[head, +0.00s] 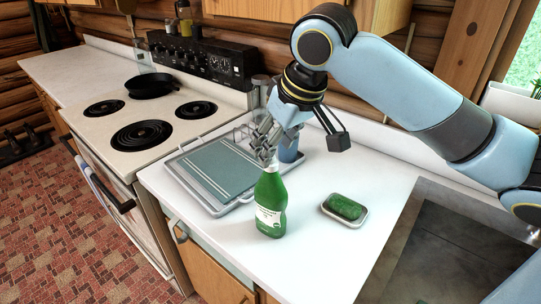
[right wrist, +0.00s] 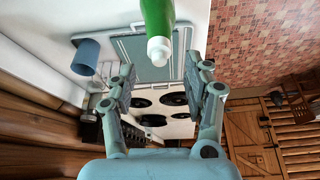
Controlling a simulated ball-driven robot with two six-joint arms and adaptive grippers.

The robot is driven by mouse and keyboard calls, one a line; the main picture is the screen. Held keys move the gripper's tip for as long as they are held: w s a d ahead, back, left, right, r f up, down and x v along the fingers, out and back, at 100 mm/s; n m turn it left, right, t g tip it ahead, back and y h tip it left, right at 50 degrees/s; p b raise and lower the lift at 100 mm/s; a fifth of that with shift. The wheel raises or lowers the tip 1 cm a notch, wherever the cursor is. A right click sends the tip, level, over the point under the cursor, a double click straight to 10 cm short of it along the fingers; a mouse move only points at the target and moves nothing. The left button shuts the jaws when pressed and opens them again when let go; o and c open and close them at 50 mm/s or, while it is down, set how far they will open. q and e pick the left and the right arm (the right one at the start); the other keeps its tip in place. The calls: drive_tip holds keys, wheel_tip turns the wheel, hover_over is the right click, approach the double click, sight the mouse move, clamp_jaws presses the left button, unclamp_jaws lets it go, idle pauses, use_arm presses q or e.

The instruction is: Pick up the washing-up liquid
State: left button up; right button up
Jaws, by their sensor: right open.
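The washing-up liquid is a green bottle (head: 270,207) with a pale label, standing upright on the white counter. Its top is partly covered by my gripper in the head view. In the right wrist view the green bottle (right wrist: 157,16) and its white cap (right wrist: 158,50) show at the top, between the lines of the two fingers. My right gripper (head: 264,146) is just above and behind the bottle's top. Its fingers are spread in the right wrist view (right wrist: 161,70), with nothing held between them. My left gripper is not in view.
A green sponge in a dish (head: 344,211) lies right of the bottle. A drying rack with a tray (head: 185,190) is on the left, and a blue cup (head: 290,150) stands behind. A sink (head: 425,255) is at right; the stove (head: 118,90) carries a black pan (head: 152,84).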

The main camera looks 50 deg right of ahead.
sight(270, 194)
drive_tip(key=x, duration=0.3)
drive_tip(key=shift+w+f+p, duration=0.1)
drive_tip(key=shift+f+p, duration=0.25)
drive_tip(key=shift+p, duration=0.05)
drive_tip(key=shift+w+f, duration=0.1)
drive_tip(key=shift+f, duration=0.2)
drive_tip(key=c, duration=0.4)
drive_tip(key=shift+c, duration=1)
drive_tip(key=c, duration=0.4)
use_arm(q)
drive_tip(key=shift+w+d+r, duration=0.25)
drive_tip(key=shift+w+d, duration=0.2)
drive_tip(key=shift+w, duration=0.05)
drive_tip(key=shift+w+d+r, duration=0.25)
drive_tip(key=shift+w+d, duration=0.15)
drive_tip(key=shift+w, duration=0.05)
use_arm(e)
clamp_jaws()
